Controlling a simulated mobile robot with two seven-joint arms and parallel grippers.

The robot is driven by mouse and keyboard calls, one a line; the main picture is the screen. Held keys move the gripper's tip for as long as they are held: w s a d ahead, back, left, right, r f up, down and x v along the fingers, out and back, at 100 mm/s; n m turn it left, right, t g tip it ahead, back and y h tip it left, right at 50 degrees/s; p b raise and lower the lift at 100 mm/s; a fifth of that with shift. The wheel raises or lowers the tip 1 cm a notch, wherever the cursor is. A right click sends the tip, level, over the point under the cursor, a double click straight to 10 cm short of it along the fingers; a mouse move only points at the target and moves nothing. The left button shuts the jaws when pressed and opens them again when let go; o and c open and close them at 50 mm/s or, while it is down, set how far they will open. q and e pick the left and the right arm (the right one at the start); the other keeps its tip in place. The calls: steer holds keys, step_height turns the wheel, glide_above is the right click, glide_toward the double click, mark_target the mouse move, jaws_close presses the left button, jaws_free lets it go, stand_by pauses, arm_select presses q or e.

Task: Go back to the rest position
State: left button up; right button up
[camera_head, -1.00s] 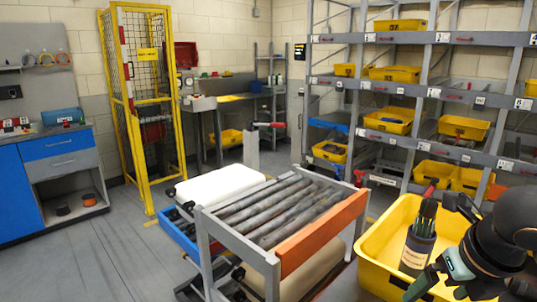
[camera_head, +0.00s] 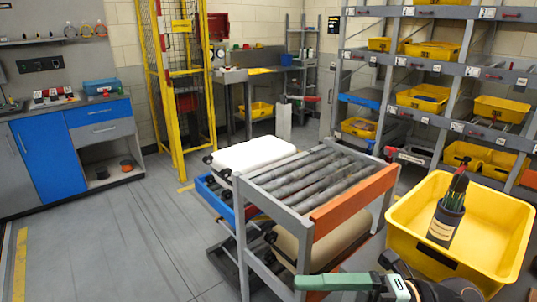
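My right gripper (camera_head: 345,283) shows at the bottom edge, low in front of the roller conveyor and left of the yellow bin. One pale green finger points left; the rest is dark and partly cut off by the frame, so its opening cannot be made out. No held thing shows at the visible finger. My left gripper is not in view.
The roller conveyor (camera_head: 350,199) with an orange side rail stands in the middle. Shelving (camera_head: 450,70) with yellow bins is behind. Open floor (camera_head: 110,240) lies at the left.

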steer(key=w+d+f+m+t+h+p, duration=0.1)
steer(key=w+d+f+m+t+h, duration=0.35)
steer(key=m+t, duration=0.6)
steer(key=w+d+f+m+t+h, duration=0.35)
steer(key=f+m+t, duration=0.3)
steer(key=m, duration=0.65)
steer(key=s+f+m+g+h, duration=0.2)
steer(key=s+f+m, duration=0.1)
steer(key=f, duration=0.5)
steer(key=s+d+f+m+g+h, duration=0.1)
steer(key=s+f+m+g+h, duration=0.2)
steer(key=s+f, duration=0.2)
steer(key=s+d+f+m+g+h+p, duration=0.1)
steer(key=s+f, duration=0.4)
steer(key=f, duration=0.6)
steer(key=shift+d+f+m+g+h, duration=0.15)
steer(key=shift+d+m+g+h, duration=0.1)
steer(key=shift+m+g+h, duration=0.8)
steer(key=shift+s, duration=0.1)
